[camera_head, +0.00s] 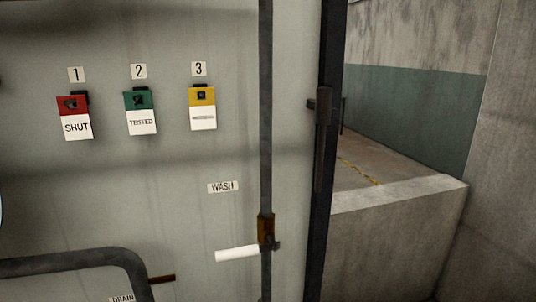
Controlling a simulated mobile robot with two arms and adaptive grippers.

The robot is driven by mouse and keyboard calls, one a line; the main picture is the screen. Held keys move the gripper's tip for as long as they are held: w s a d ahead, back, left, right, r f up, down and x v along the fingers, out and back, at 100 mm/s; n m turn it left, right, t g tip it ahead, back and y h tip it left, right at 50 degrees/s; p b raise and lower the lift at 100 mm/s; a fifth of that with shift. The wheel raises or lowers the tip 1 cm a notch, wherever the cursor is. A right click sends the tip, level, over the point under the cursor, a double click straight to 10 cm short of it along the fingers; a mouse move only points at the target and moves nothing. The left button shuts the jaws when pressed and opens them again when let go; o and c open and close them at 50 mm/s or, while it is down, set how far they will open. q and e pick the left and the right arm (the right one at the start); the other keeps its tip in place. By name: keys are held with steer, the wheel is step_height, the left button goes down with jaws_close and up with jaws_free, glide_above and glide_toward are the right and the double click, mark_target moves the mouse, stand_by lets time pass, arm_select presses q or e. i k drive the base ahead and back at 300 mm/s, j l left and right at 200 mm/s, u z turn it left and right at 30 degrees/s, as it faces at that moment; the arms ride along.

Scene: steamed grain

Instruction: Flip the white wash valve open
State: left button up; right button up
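The white wash valve handle (237,254) lies roughly level, pointing left from a rusty brown valve body (266,230). The valve body sits on a dark vertical pipe (265,120), so the handle lies across the pipe's line. A "WASH" label (222,187) is on the grey panel above and left of the handle. Neither of my grippers shows in the head view.
Red (72,104), green (138,100) and yellow (202,96) tagged fittings hang in a row on the panel. A dark bent pipe (80,258) and a "DRAIN" label (122,299) are lower left. A dark post (328,150) and a low concrete wall (390,240) stand right.

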mark_target(229, 253)
steer(key=l, duration=0.85)
steer(key=k+l+u, duration=0.1)
steer(key=l, duration=0.75)
